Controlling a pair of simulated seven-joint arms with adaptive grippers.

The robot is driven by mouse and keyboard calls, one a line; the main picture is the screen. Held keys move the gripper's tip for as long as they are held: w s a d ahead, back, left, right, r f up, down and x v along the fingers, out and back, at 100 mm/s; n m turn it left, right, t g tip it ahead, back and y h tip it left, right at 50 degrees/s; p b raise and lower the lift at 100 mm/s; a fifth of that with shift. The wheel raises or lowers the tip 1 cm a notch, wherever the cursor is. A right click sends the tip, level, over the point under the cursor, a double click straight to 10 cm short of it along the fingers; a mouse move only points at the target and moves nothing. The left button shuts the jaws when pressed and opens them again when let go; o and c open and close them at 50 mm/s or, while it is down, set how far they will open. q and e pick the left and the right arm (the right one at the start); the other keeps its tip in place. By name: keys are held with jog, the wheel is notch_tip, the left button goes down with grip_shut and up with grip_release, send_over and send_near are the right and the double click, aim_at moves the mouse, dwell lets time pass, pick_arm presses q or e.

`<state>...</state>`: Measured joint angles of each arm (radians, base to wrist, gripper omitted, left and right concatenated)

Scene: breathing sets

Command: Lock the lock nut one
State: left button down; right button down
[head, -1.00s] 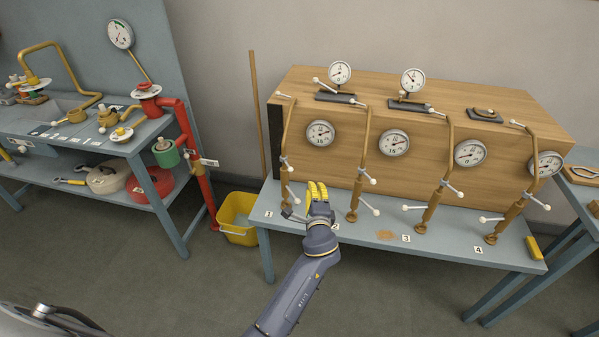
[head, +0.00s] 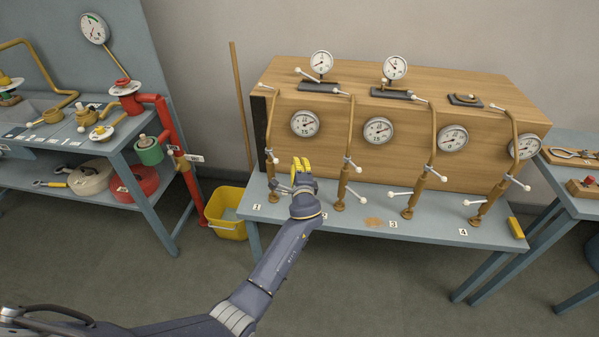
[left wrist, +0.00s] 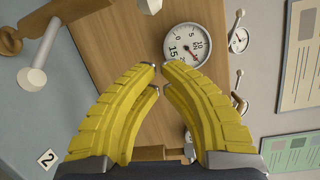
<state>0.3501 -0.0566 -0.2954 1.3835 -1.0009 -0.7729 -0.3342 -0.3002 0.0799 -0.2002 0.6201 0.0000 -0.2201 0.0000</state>
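Station one is the leftmost brass pipe stand (head: 272,125) on the wooden box, behind label 1 (head: 257,206). Its white-ended cross handles (head: 271,156) sit low on the pipe; I cannot tell which fitting is the lock nut. My left gripper (head: 302,163) is just right of this stand, between it and the second stand (head: 345,180), and hides part of the bench there. In the left wrist view its yellow fingers (left wrist: 160,72) curve inward, tips close but apart, with nothing between them. A white-ended handle (left wrist: 38,77) shows left of the fingers. My right gripper is out of view.
The wooden box (head: 400,100) carries several dial gauges; one gauge (left wrist: 187,44) lies beyond the fingertips. More pipe stands with projecting handles stand to the right. A yellow bucket (head: 226,222) and red pipe (head: 178,150) are at left. The floor in front is clear.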

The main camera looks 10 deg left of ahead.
aim_at(276, 161)
pick_arm(q)
jog(key=shift+s+a+r, duration=0.2)
jog(key=shift+a, duration=0.7)
jog(key=shift+s+a+r, duration=0.15)
jog(key=shift+s+a, duration=0.05)
jog(key=shift+a, duration=0.7)
jog(key=shift+s, duration=0.1)
jog(key=shift+s+a+m+h, duration=0.15)
jog(key=shift+s+m+h, duration=0.05)
jog(key=shift+m+h, duration=0.25)
jog(key=shift+s+a+m+t+h, duration=0.25)
jog(key=shift+s+m+t+h, duration=0.15)
jog(key=shift+h, duration=0.35)
